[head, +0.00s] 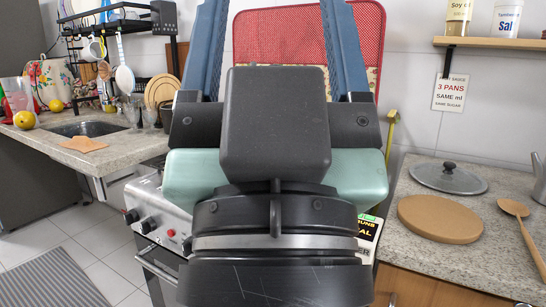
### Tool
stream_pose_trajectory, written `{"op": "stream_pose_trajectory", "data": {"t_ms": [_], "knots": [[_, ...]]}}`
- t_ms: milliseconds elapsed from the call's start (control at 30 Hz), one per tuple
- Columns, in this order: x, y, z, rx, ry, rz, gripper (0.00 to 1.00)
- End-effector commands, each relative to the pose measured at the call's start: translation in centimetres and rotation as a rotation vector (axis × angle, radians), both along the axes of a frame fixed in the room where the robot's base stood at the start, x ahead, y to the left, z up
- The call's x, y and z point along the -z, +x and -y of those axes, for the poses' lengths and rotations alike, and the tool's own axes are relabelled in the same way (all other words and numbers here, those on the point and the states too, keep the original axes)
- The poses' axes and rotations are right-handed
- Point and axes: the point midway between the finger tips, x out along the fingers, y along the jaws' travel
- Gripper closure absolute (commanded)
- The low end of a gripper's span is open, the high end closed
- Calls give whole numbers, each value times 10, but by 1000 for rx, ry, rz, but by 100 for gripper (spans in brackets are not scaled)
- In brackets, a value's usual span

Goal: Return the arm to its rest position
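My gripper (275,20) is close to the camera in the head view and points up, away from me. Its two blue fingers stand wide apart, and their tips run out of the top of the picture. I see nothing held between them. The dark gripper body and my wrist fill the middle of the view and hide much of what lies behind.
A red mesh panel (264,35) stands behind the fingers. On the right counter are a pot lid (448,178), a round wooden board (440,219) and a wooden spoon (514,209). On the left are a sink (88,129) and rack (105,20). A stove (152,207) is partly hidden.

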Motion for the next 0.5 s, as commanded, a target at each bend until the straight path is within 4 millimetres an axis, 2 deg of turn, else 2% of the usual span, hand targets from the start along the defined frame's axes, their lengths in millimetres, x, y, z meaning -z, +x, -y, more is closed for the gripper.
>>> {"op": "stream_pose_trajectory", "data": {"t_ms": [33,500], "knots": [[-32,0,0,-1,1,-1,28],[-174,1,-1,-4,1,-5,28]]}}
